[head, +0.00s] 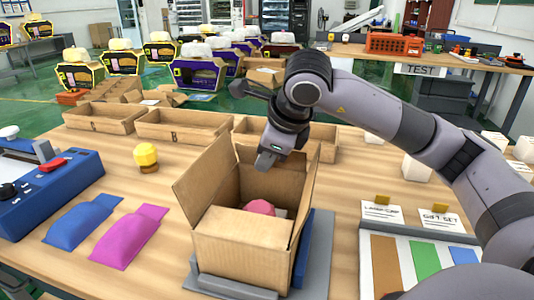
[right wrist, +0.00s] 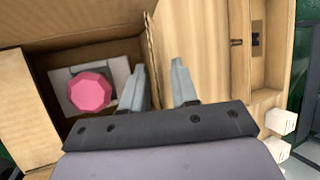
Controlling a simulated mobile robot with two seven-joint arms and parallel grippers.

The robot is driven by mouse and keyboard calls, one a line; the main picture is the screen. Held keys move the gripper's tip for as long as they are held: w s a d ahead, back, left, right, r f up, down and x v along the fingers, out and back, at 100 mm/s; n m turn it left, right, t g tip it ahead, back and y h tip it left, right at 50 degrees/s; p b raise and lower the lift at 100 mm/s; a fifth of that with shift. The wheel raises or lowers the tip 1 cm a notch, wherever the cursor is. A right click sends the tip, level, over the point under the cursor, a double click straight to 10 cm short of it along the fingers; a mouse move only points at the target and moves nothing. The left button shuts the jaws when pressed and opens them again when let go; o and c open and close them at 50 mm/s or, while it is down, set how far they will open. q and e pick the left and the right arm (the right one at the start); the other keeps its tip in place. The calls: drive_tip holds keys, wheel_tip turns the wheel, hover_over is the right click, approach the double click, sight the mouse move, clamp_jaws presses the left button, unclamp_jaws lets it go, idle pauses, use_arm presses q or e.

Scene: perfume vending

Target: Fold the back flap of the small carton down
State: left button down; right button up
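The small brown carton (head: 240,262) stands on a grey and blue fixture in the middle of the table in the head view. Its left flap (head: 205,178) stands up and leans outward. Its back flap (head: 268,187) also stands up. A pink faceted cap (head: 260,207) shows inside the carton, and it also shows in the right wrist view (right wrist: 90,92) in a pale insert. My right gripper (head: 267,161) is at the upper edge of the back flap. In the right wrist view its two fingers (right wrist: 164,85) are apart, close to the carton's edge; contact is unclear. My left gripper is out of view.
Open cardboard trays (head: 185,127) line up behind the carton. Label cards (head: 382,213) and a swatch board (head: 362,262) are to the right.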

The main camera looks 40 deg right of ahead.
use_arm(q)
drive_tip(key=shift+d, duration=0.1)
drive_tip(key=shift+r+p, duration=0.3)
use_arm(e)
drive_tip(key=v, duration=0.7)
drive_tip(key=shift+r, duration=0.1)
